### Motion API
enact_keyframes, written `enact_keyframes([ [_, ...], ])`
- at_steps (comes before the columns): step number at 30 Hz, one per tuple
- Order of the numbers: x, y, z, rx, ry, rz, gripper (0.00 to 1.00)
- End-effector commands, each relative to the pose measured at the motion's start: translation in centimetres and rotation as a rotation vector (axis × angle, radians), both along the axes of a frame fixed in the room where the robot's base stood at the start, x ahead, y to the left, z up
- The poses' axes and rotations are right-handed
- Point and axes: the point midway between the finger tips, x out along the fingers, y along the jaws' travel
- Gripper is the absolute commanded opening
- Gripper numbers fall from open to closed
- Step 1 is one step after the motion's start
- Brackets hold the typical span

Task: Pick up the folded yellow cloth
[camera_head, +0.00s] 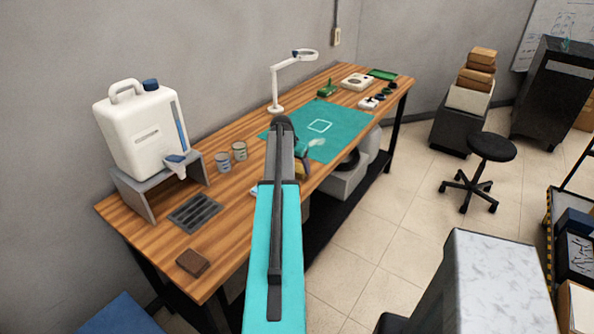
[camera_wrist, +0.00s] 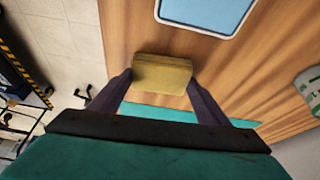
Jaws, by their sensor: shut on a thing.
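The folded yellow cloth (camera_wrist: 162,73) is between the two dark fingers of my gripper (camera_wrist: 160,84) in the wrist view. The fingers press on its left and right ends, and it looks like a small thick pad. In the head view a small yellow patch of the cloth (camera_head: 302,170) shows beside my arm, which hides most of my gripper. The cloth appears near the wooden table's edge; I cannot tell its height above the tabletop.
The wooden table (camera_head: 225,225) carries a white jug (camera_head: 140,130), two cans, a dark grate (camera_head: 195,211), a brown block (camera_head: 193,262), a teal mat (camera_head: 340,125) and a lamp (camera_head: 276,85). A blue-and-white flat item (camera_wrist: 208,12) lies near the cloth.

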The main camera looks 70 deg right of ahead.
Motion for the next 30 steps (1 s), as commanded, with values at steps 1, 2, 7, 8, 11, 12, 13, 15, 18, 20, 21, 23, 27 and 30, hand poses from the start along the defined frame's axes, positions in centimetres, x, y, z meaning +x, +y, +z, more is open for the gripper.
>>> enact_keyframes([
  [1, 0.0, 0.0, 0.0, 0.0, 0.0, 0.0, 0.48],
  [2, 0.0, 0.0, 0.0, 0.0, 0.0, 0.0, 0.48],
  [7, 0.0, 0.0, 0.2, -0.001, 0.0, 0.0, 0.48],
  [8, 0.0, 0.0, 0.2, -0.001, 0.0, 0.0, 0.48],
  [11, 0.0, 0.0, 0.5, -0.001, 0.0, 0.0, 0.48],
  [12, 0.0, 0.0, 0.7, 0.0, 0.0, 0.0, 0.48],
  [13, 0.0, 0.0, 0.9, 0.0, 0.0, 0.0, 0.48],
  [15, 0.0, 0.0, 1.4, -0.001, -0.001, 0.0, 0.48],
  [18, 0.0, 0.0, 2.1, -0.001, -0.001, -0.001, 0.48],
  [20, 0.0, 0.0, 2.6, -0.001, -0.001, -0.001, 0.48],
  [21, 0.0, 0.0, 3.0, -0.001, -0.001, -0.001, 0.48],
  [23, 0.0, 0.0, 3.5, -0.002, -0.001, -0.001, 0.48],
  [27, -0.2, 1.7, 3.5, 0.0, 0.0, 0.0, 0.48],
  [30, -0.4, 2.7, 3.6, 0.0, 0.0, 0.001, 0.48],
])
